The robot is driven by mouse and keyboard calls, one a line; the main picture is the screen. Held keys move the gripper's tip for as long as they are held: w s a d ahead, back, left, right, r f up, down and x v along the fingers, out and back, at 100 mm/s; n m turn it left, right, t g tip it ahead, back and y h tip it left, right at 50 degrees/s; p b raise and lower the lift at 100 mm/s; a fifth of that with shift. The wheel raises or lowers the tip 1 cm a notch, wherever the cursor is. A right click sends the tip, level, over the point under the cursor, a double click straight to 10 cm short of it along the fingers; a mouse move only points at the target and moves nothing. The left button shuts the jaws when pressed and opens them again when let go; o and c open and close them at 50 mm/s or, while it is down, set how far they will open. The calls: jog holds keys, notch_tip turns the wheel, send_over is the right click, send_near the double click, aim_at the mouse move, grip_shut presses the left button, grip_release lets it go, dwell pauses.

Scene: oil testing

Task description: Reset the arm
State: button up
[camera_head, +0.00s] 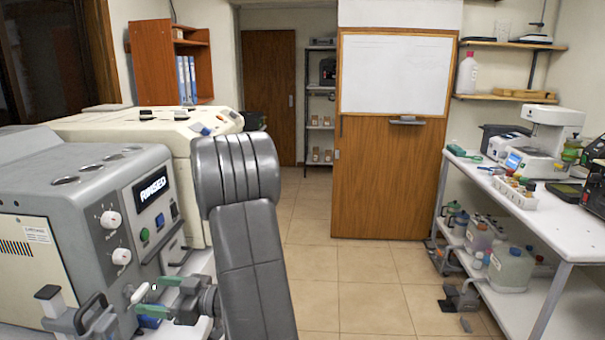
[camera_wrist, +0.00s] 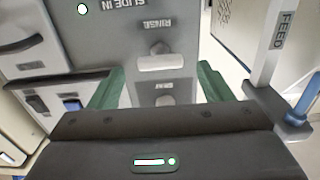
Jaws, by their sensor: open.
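My gripper (camera_wrist: 160,72) is open in the wrist view, with a green finger at each side. A grey panel (camera_wrist: 188,35) lies beyond the fingers, with a white switch (camera_wrist: 163,62) under an upside-down RINSE label. A second switch (camera_wrist: 155,110) is partly covered by my gripper's dark body. Nothing is visibly held; contact with the panel cannot be told. In the head view, my grey arm stands in the centre and reaches down out of frame.
A grey machine with a RINSED display (camera_head: 152,187) stands close at left, with a cream machine (camera_head: 180,135) behind it. A white bench (camera_head: 535,225) with instruments and bottles is at right. The tiled floor (camera_head: 375,285) between is mostly clear.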

aim_at(144, 293)
jog(key=shift+w+a+p, duration=0.2)
jog(key=shift+a+p, duration=0.2)
jog(key=shift+a, duration=1.95)
jog(key=shift+d, duration=0.1)
jog(key=s+d+b, duration=0.1)
jog(key=d+b, duration=0.2)
jog(key=d, duration=1.1)
jog(key=a+p, duration=0.1)
jog(key=a, duration=0.3)
jog(key=a+p, duration=0.1)
jog(key=a, duration=0.4)
jog(key=a+p, duration=0.1)
jog(key=a, duration=0.4)
jog(key=shift+w+a, duration=0.1)
jog(key=shift+w, duration=0.3)
jog(key=shift+w+a+n, duration=0.1)
jog(key=shift+n, duration=0.6)
jog(key=d+t+h+b, duration=0.1)
jog(key=d+b, duration=0.1)
jog(key=d, duration=1.3)
jog(key=shift+d, duration=0.2)
